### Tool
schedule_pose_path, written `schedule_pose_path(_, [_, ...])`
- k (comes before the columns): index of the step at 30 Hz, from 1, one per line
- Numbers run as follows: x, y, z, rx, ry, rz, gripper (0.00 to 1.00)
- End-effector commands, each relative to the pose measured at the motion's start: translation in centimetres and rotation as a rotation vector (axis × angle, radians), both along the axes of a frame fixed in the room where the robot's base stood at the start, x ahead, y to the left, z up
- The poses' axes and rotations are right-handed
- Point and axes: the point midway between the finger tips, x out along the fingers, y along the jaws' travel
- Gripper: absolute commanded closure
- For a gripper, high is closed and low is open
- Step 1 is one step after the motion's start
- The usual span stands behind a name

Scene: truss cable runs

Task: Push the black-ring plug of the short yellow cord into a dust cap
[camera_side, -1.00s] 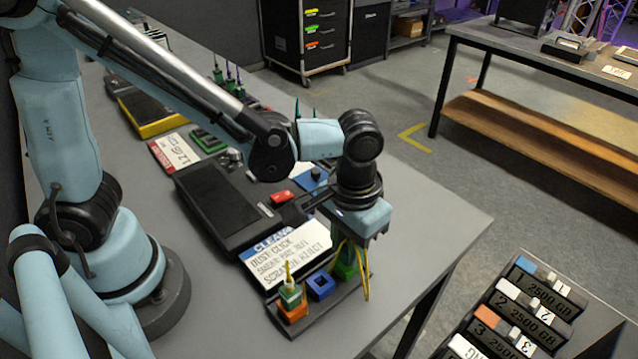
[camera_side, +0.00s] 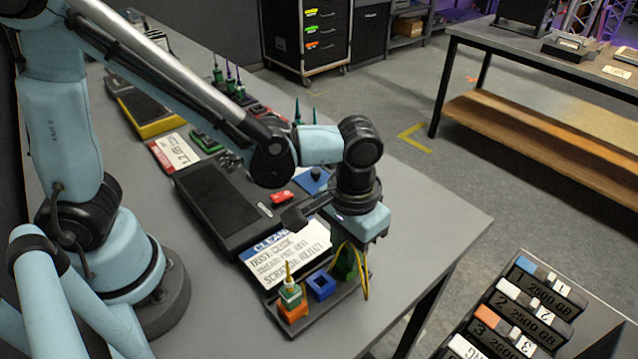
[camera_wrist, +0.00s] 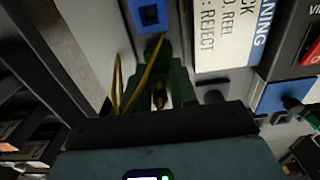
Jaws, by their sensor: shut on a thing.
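My gripper (camera_side: 346,264) is over the right end of the dark tray, low down, and shut on the plug (camera_wrist: 160,96) of the yellow cord. In the wrist view the plug shows as a gold and dark piece between green parts. The yellow cord (camera_wrist: 117,88) loops out beside the jaws; it also hangs below my wrist in the side view (camera_side: 366,278). A blue dust cap (camera_side: 321,285) with a square opening sits just left of my gripper, and ahead of it in the wrist view (camera_wrist: 150,15). An orange cap (camera_side: 292,311) holds another plug upright. The held plug's lower end and its ring are hidden.
The tray (camera_side: 318,320) lies near the table's front edge. A white sign (camera_side: 288,258) with a blue heading is behind the caps. A dark device (camera_side: 215,205) and a red piece (camera_side: 281,197) are farther back. A rack of labelled boxes (camera_side: 530,305) stands right of the table.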

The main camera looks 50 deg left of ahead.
Motion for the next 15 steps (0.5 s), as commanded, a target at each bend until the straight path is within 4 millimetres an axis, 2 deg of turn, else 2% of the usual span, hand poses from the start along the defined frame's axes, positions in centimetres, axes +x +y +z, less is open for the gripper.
schedule_pose_path(11, [0.01, 0.0, -0.03, 0.0, 0.0, 0.0, 1.0])
schedule_pose_path(12, [0.01, -0.01, -0.04, 0.0, 0.0, 0.0, 0.7])
schedule_pose_path(15, [0.01, -0.01, -0.04, 0.0, 0.0, 0.0, 0.55])
